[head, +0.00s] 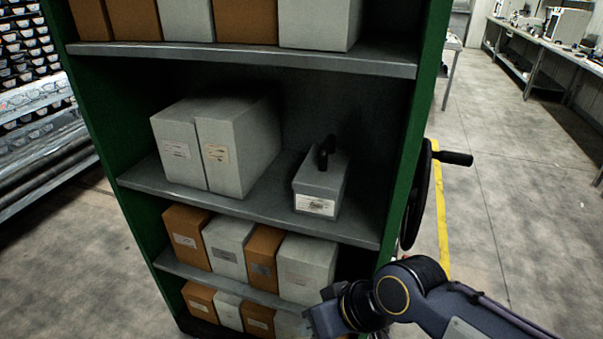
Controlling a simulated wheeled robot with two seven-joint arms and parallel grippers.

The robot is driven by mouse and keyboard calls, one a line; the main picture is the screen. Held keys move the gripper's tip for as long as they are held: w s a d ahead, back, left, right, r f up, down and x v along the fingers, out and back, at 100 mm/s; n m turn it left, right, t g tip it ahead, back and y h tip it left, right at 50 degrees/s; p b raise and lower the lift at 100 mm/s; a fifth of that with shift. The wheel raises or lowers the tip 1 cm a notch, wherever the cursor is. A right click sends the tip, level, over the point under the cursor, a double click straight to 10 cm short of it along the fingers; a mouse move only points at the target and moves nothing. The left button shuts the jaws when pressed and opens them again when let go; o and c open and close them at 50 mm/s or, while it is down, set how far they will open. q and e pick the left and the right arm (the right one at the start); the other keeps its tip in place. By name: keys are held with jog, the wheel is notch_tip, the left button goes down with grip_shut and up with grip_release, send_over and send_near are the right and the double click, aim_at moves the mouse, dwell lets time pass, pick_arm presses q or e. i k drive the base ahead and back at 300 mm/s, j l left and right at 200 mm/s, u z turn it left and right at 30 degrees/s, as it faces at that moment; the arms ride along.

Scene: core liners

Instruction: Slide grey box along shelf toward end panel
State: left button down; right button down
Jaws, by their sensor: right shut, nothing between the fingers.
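On the middle shelf (235,205), two tall light grey boxes (235,150) stand side by side, left of centre. A smaller, lower grey box (320,185) with a white label stands apart to their right, with a black object on top. I cannot tell which box the task means. The green end panel (412,150) closes the shelf on the right, with a gap between it and the small box. My right gripper (318,318) is low in front of the lower shelves, shut and empty, clear of the middle-shelf boxes. Its fingertips are hard to make out. My left gripper is out of view.
The shelf above (240,55) holds orange and grey boxes and limits height. The lower shelf (225,275) is packed with similar boxes. A black handwheel (418,195) with a crank handle sticks out from the right panel. Bare shelf lies around the small box.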

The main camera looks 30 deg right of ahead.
aim_at(319, 186)
jog(key=i+j+z, duration=0.2)
jog(key=z, duration=0.2)
jog(key=i+j+z, duration=0.15)
jog(key=j+z, duration=0.25)
jog(key=i+j+z, duration=0.1)
jog(key=z, duration=0.3)
jog(key=j+z, duration=0.45)
